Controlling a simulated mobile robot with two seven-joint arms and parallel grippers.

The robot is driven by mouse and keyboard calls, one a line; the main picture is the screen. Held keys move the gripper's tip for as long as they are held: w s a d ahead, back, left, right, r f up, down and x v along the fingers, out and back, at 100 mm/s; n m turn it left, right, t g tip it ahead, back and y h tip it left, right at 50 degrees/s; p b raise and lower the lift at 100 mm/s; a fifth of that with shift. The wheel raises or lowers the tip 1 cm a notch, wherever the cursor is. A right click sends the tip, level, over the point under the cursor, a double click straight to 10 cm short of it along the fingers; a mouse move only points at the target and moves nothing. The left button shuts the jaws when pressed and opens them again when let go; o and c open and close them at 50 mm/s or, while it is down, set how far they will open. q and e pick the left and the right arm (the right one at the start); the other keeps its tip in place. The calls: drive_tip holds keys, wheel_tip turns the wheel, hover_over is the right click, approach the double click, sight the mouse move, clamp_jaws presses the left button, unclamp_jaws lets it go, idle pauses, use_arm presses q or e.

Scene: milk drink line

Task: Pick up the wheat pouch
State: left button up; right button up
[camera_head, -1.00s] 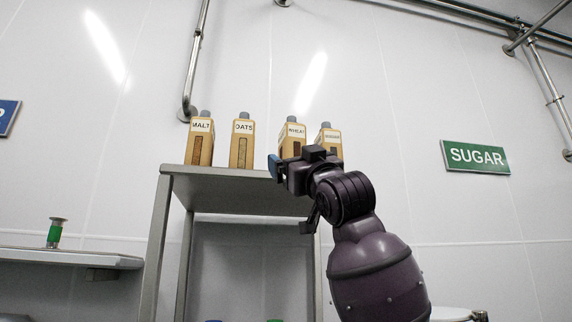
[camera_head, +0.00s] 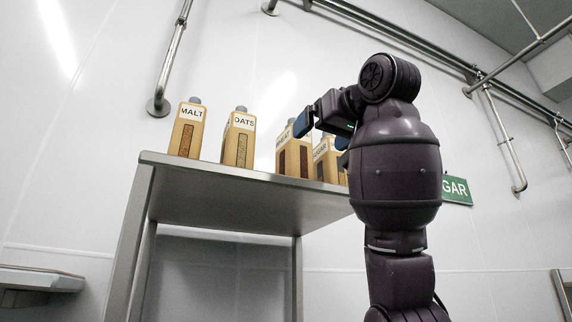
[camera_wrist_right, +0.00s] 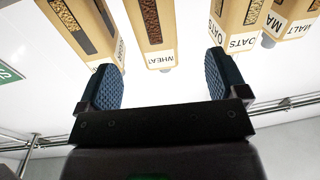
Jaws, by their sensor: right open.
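The wheat pouch (camera_head: 291,158) is a tan package with a grey cap and a dark window, standing upright on a metal shelf (camera_head: 235,180). My right gripper (camera_head: 322,122) partly covers its upper label in the head view. In the right wrist view the wheat pouch (camera_wrist_right: 152,32) appears upside down with its WHEAT label readable, lying between the two blue finger pads. My right gripper (camera_wrist_right: 162,80) is open and empty, its fingers apart on either side of the pouch's line, not seen touching it. My left gripper is not in view.
The malt pouch (camera_head: 187,132) and oats pouch (camera_head: 238,140) stand to the left on the same shelf. A green sign (camera_head: 457,189) is on the wall.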

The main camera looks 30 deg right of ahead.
sight(304, 153)
drive_tip(key=w+p, duration=0.1)
drive_tip(key=w, duration=0.3)
drive_tip(key=shift+w+d+f, duration=0.1)
drive_tip(key=shift+w, duration=0.15)
drive_tip(key=shift+w+d+p, duration=0.1)
drive_tip(key=shift+w+p, duration=0.2)
drive_tip(key=w+p, duration=0.2)
drive_tip(key=w, duration=0.2)
drive_tip(key=shift+w, duration=0.75)
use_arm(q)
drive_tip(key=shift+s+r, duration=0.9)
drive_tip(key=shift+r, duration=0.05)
use_arm(e)
drive_tip(key=c, duration=1.4)
